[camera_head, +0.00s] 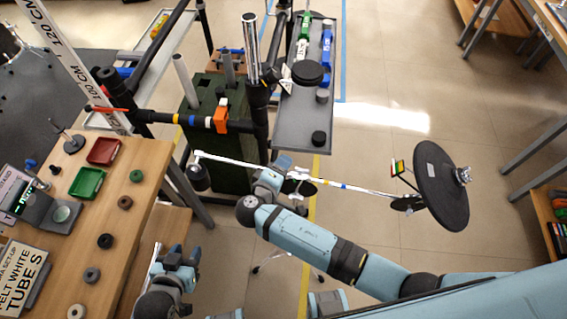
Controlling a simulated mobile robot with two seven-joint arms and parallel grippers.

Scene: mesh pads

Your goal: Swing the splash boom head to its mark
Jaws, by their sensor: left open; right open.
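A small red, yellow and green marker (398,168) shows just left of the disc. A dark cylinder (198,177) hangs near the rod's left end. My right gripper (284,178) is open at the rod's left half; I cannot tell whether the rod lies between its fingers. My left gripper (174,258) is open and empty, low beside the wooden table.
The wooden table (150,165) at left carries green and red trays, several rings and a sign. A black rack with an orange clamp (221,115) and a dark green case (205,95) stand behind the rod. A grey tray (298,128) stands at the back. Floor right of the disc is clear.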

